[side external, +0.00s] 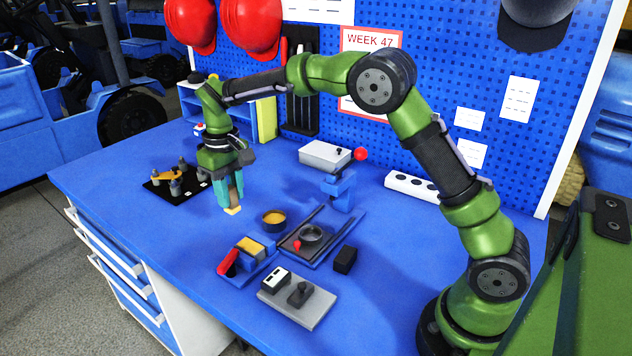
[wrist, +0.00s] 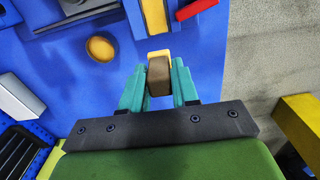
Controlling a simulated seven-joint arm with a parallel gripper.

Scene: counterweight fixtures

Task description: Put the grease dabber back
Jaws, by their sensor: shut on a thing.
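My gripper (side external: 230,192) has teal fingers and hangs over the left part of the blue bench. In the wrist view my gripper (wrist: 160,70) is shut on a brown block with a yellow end, which I take to be the grease dabber (wrist: 159,78). The yellow end of the dabber (side external: 232,210) points down below the fingertips, close to the bench top; I cannot tell whether it touches. A round tin of yellow grease (side external: 273,217) stands to the right of it and also shows in the wrist view (wrist: 100,48).
A blue tray with a yellow block (side external: 250,247) and a red handle (side external: 228,262) lies in front. A dark fixture with a round cup (side external: 310,236) is beside it. A black plate with pegs (side external: 176,184) is at left.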

